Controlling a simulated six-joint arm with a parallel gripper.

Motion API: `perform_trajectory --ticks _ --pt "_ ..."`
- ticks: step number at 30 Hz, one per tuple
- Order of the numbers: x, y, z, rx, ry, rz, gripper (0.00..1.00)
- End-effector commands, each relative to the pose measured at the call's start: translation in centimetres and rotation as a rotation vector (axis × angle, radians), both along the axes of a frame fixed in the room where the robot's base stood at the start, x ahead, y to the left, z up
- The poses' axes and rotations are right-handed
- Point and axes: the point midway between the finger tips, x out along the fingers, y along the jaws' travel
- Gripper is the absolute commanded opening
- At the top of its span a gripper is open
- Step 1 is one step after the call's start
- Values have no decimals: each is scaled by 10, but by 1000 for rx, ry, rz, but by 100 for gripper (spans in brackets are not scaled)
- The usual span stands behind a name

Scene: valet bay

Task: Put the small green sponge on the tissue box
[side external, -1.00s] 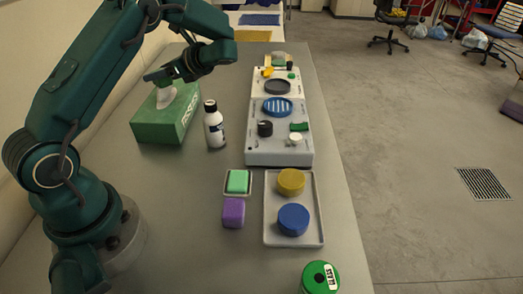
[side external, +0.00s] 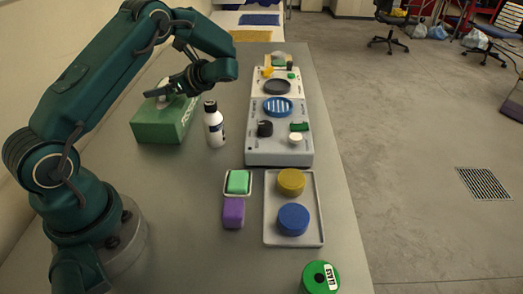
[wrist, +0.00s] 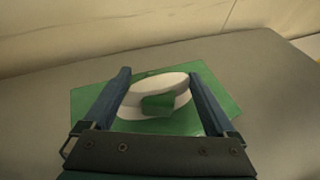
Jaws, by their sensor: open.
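The green tissue box (side external: 160,128) stands on the bench left of the white bottle. In the wrist view its green top (wrist: 88,103) lies below my fingers, with a white tissue (wrist: 155,86) at its middle. A small dark green block (wrist: 157,105), which looks like the small green sponge, rests against the tissue. My gripper (wrist: 160,90) is open, one finger on each side of the tissue and block, with gaps to both. In the side view my gripper (side external: 168,91) is low over the box and hides much of its top; the block cannot be made out there.
A white bottle (side external: 214,128) stands close right of the box. Further right are a grey caddy (side external: 262,152) with small items and a tray (side external: 272,238) with yellow and blue discs. A mint-green block (side external: 238,181) and a purple block (side external: 233,212) lie nearer.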

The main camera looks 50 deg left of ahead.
Motion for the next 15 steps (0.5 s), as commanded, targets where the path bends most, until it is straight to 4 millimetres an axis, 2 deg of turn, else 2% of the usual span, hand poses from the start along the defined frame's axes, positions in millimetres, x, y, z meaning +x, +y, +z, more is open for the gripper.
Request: perform_trajectory --ticks 5,15 --pt "4 -8 5 2 -2 -3 91" --pt "25 -67 30 2 -4 -6 91"
